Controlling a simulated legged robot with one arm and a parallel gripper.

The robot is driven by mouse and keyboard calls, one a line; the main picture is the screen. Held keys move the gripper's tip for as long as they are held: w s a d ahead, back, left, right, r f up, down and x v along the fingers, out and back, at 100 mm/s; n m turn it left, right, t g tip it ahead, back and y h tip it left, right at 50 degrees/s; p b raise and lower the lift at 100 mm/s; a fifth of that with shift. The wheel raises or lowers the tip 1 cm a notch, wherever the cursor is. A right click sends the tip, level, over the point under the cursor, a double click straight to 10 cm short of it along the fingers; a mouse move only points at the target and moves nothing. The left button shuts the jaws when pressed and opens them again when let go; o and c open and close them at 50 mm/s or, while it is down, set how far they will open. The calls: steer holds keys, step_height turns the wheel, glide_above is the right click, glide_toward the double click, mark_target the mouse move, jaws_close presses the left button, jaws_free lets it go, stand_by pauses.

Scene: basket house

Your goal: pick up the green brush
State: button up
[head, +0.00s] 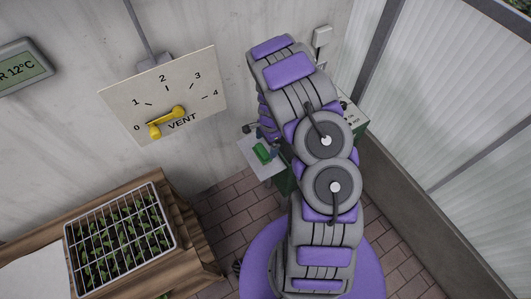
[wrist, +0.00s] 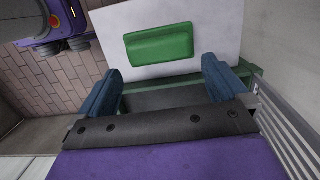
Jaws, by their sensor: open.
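The green brush (head: 263,153) lies on a white sheet (head: 248,143) by the wall, partly beside my arm in the head view. In the wrist view the green brush (wrist: 160,46) shows as a flat green block on the white sheet (wrist: 225,22), just beyond the fingertips. My gripper (wrist: 162,68) is open and empty, with one blue finger on each side. The brush is apart from both fingers and lies roughly centred ahead of the gap. In the head view my arm hides most of the gripper.
The sheet rests on a green stand or box (head: 285,183). A wall panel marked VENT (head: 205,95) with a yellow lever (head: 166,122) is to the left. A seedling tray (head: 120,240) stands on a wooden bench at lower left. A translucent wall (head: 445,110) bounds the right.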

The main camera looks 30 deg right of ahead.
mark_target(260, 150)
steer(key=a+f, duration=0.2)
steer(key=f, duration=0.1)
steer(key=shift+a, duration=0.35)
steer(key=shift+w+a, duration=0.1)
steer(key=shift+a, duration=0.1)
steer(key=shift+d, duration=1.05)
steer(key=c, duration=0.4)
steer(key=shift+d, duration=0.15)
steer(key=shift+c, duration=0.8)
steer(key=shift+a, duration=0.4)
steer(key=shift+c, duration=1.4)
steer(key=shift+a+r, duration=0.1)
steer(key=shift+a, duration=0.5)
steer(key=shift+c, duration=0.2)
steer(key=shift+d+r, duration=0.3)
steer(key=shift+d, duration=0.1)
steer(key=r, duration=0.1)
steer(key=d+r, duration=0.1)
steer(key=r, duration=0.1)
steer(key=shift+r+p, duration=0.1)
steer(key=shift+p, duration=0.3)
steer(key=s+r+p, duration=0.1)
steer(key=s, duration=1.5)
